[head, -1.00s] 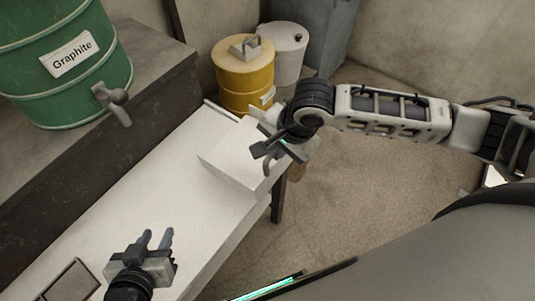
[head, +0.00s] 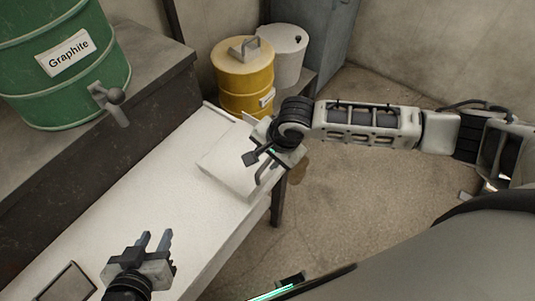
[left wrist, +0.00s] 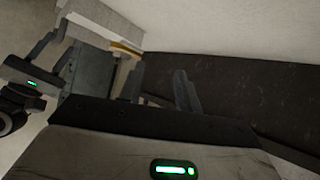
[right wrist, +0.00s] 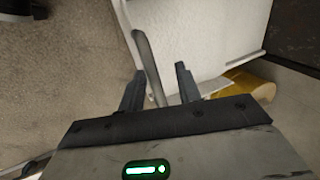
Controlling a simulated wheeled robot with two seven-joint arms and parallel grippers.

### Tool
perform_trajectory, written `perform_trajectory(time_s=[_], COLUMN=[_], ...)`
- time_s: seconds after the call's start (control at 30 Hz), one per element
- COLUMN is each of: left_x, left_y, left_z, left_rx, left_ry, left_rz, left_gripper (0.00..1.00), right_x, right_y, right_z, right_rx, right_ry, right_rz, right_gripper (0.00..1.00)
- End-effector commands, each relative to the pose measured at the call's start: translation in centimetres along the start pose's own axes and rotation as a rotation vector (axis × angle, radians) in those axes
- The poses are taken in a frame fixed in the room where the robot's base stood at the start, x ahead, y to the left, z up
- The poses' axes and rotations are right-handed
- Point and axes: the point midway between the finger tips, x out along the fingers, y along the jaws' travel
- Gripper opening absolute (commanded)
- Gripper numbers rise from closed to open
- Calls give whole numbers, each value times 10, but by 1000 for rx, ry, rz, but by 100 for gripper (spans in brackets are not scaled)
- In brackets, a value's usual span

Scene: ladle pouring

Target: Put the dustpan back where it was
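A white, box-like pan, which looks like the dustpan (head: 228,166), lies on the far end of the white table. A curved grey handle (right wrist: 147,62) stands up beside it in the right wrist view. My right gripper (head: 256,167) is over the pan's right side at the table edge. Its fingers are apart, with the handle between them, nearer the left finger; whether they touch it is unclear. My left gripper (head: 155,241) is open and empty above the near part of the table. My right gripper also shows at the left of the left wrist view (left wrist: 52,55).
A green graphite barrel (head: 60,85) with a tap stands on a dark ledge left of the white table (head: 150,195). A yellow drum (head: 240,90) and a white drum (head: 288,65) stand beyond. A dark-framed tray (head: 65,283) lies near. The middle table is clear.

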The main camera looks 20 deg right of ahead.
Motion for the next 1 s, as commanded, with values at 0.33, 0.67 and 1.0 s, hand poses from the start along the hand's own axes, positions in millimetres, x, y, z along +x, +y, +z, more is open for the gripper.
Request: perform_trajectory(time_s=[0.33,0.67,1.0], left_x=[-1,-6,-6], left_y=[0,-2,-3], left_z=[-1,-1,2], left_rx=[1,20,33], left_ry=[-3,-24,-38], left_rz=[-1,-10,-13], left_gripper=[34,34,34], right_x=[-11,-78,-118], right_y=[-1,-1,-1], right_z=[-1,0,2], right_rx=[0,-1,-9], right_ry=[1,0,-4], right_rz=[-3,-4,-7], right_gripper=[34,34,34])
